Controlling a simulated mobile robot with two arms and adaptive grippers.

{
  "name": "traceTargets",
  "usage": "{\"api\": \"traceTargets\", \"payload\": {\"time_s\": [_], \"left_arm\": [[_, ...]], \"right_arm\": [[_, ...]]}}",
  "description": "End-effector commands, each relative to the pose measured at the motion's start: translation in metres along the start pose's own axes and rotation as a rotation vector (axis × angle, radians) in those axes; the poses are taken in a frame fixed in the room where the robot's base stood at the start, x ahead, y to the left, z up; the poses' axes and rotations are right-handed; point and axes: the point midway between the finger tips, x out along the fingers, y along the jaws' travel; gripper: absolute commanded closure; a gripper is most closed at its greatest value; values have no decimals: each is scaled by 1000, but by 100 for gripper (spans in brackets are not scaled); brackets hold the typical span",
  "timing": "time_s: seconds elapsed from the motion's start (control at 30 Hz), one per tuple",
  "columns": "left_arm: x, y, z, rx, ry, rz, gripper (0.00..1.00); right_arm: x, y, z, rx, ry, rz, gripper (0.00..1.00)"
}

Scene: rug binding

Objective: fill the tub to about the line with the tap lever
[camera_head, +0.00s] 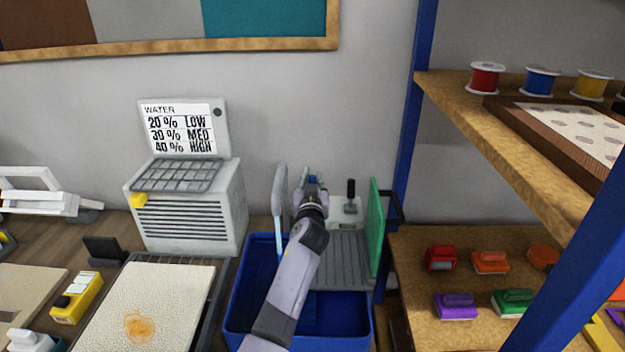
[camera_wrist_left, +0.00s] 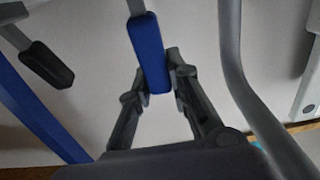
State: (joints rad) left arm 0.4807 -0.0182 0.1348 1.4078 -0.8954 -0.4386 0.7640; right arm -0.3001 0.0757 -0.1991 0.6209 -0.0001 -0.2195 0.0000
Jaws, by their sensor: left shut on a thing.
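My left gripper (camera_head: 312,187) is at the tap behind the blue tub (camera_head: 240,312). In the left wrist view the fingers (camera_wrist_left: 156,82) are shut on the blue grip of the tap lever (camera_wrist_left: 149,45). The grey curved tap spout (camera_head: 279,200) stands just left of the gripper and hangs over the tub. My left arm crosses in front of the tub and hides part of its inside. I cannot make out the water level or the line. My right gripper is not in view.
A black-handled lever (camera_head: 351,190) stands right of the gripper, beside a grey ribbed board (camera_head: 342,262) and a green panel (camera_head: 375,225). A sign (camera_head: 182,128) lists water percentages: 20 low, 30 med, 40 high. A blue-posted shelf (camera_head: 470,110) limits room at right.

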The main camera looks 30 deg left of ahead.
Motion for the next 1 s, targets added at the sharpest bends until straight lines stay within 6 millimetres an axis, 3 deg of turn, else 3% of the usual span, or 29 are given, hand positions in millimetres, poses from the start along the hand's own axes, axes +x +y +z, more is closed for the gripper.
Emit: {"api": "traceTargets", "payload": {"time_s": [0.17,0.6,1.0], "left_arm": [[1,0,-3,0,-2,0,100],[20,0,-5,1,-206,-1,100],[24,0,3,1,-254,0,100]], "right_arm": [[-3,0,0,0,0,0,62],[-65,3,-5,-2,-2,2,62],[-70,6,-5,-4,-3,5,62]]}}
